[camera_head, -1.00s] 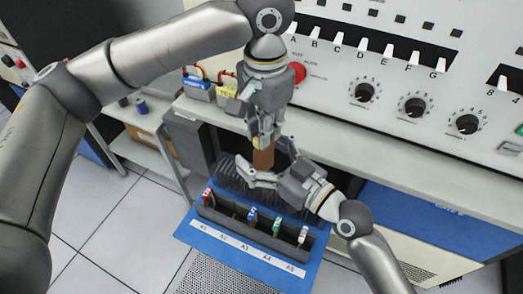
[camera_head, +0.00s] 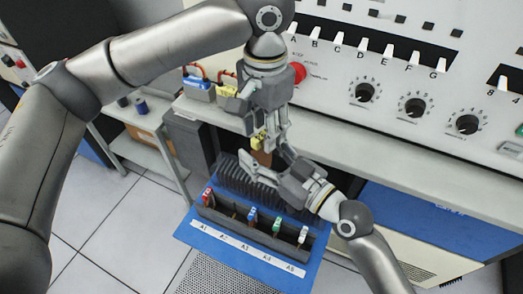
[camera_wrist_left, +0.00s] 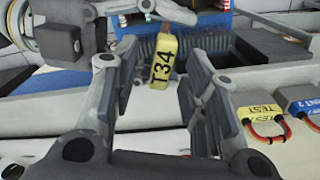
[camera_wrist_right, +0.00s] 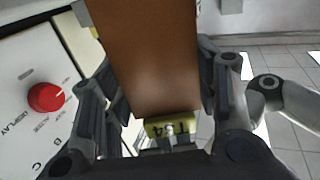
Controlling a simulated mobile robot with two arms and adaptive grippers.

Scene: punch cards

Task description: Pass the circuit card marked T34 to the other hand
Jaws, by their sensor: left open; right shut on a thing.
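In the left wrist view the handle stands between the spread left fingers (camera_wrist_left: 155,70), with gaps on both sides. Part of the board is hidden in the head view.
Below is a dark rack (camera_head: 234,222) holding several coloured-handled cards, on a blue mat (camera_head: 200,237) with slot labels. A ribbed dark holder (camera_head: 240,178) stands behind it.

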